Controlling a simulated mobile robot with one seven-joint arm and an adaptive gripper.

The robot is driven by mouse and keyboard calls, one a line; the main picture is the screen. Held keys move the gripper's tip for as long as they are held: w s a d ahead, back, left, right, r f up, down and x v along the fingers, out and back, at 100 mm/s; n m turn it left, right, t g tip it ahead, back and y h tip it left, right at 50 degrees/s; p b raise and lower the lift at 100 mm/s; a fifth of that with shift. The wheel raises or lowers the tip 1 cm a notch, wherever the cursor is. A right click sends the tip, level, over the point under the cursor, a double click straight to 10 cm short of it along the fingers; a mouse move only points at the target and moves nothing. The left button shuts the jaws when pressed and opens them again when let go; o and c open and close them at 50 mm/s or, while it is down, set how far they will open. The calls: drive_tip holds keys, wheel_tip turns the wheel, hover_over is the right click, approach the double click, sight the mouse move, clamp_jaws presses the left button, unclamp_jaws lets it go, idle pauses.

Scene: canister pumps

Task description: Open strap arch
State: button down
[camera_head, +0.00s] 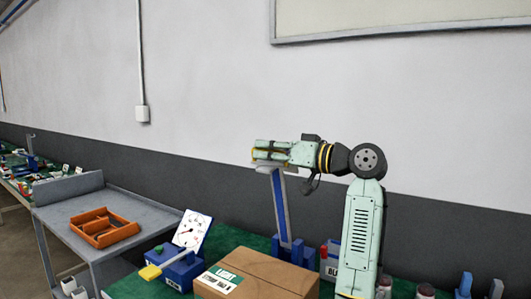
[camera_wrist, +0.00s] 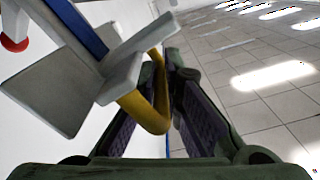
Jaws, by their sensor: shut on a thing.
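The strap arch (camera_head: 279,205) appears to be the blue and grey bar that stands nearly upright, slightly tilted, from the green bench top in the head view. Its upper end meets my gripper (camera_head: 256,155), which lies level at the top. In the wrist view, the bar shows as a grey plate (camera_wrist: 60,85) with a blue strip, and a yellow curved handle (camera_wrist: 150,108) sticks out from it. My gripper (camera_wrist: 165,65) is shut on this yellow handle, which sits between the dark finger pads. The bar's lower end is partly hidden by a cardboard box.
The cardboard box (camera_head: 255,275) stands in front of the bar. Left of it are a blue block with a yellow handle (camera_head: 178,268) and a white gauge panel (camera_head: 192,230). A grey cart (camera_head: 60,215) carries an orange tray (camera_head: 106,228).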

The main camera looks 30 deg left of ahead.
drive_tip(key=shift+r, duration=0.1)
drive_tip(key=c, duration=2)
unclamp_jaws()
drive_tip(key=d, duration=1.2)
drive_tip(key=shift+s, duration=0.4)
drive_tip(key=shift+f, duration=0.2)
